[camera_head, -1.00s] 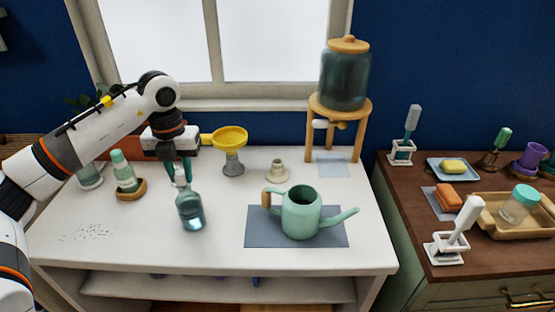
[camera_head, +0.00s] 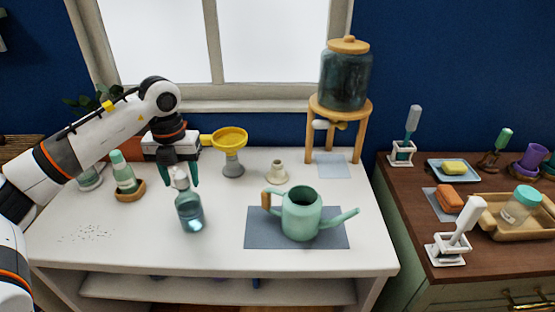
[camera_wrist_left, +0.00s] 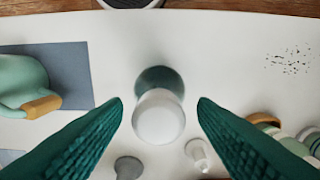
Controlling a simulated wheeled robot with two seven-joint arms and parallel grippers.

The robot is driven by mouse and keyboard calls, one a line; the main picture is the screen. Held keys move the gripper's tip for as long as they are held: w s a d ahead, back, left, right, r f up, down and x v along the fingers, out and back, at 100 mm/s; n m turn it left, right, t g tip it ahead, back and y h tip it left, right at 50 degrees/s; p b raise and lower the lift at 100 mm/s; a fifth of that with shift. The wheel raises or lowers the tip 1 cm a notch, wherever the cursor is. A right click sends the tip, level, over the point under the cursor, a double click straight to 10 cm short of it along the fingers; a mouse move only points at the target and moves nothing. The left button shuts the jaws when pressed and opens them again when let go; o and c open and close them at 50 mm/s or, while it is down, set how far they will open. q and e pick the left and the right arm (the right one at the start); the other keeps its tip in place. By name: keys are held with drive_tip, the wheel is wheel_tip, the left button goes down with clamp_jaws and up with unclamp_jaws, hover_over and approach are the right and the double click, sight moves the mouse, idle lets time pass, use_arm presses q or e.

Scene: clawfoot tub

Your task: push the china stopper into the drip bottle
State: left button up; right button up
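The drip bottle (camera_head: 190,213) is a teal see-through bottle on the white table, below my left gripper. The white china stopper (camera_head: 181,178) sits at the top of its neck; I cannot tell how deep it is in. In the left wrist view the round white stopper (camera_wrist_left: 158,118) covers the bottle's neck, with the dark teal bottle (camera_wrist_left: 160,79) behind it. My left gripper (camera_head: 181,184) is open, its green fingers apart on either side of the stopper with a gap at each side. My right gripper is not in view.
A green watering can (camera_head: 302,214) stands on a grey mat (camera_head: 262,236) to the right. A yellow funnel (camera_head: 229,138) and a small cream holder (camera_head: 277,174) stand behind. The table front is clear.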

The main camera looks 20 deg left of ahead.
use_arm(q)
drive_tip(key=shift+r, duration=0.2)
idle(0.3)
drive_tip(key=shift+r+p, duration=3.3)
drive_tip(key=shift+r, duration=0.6)
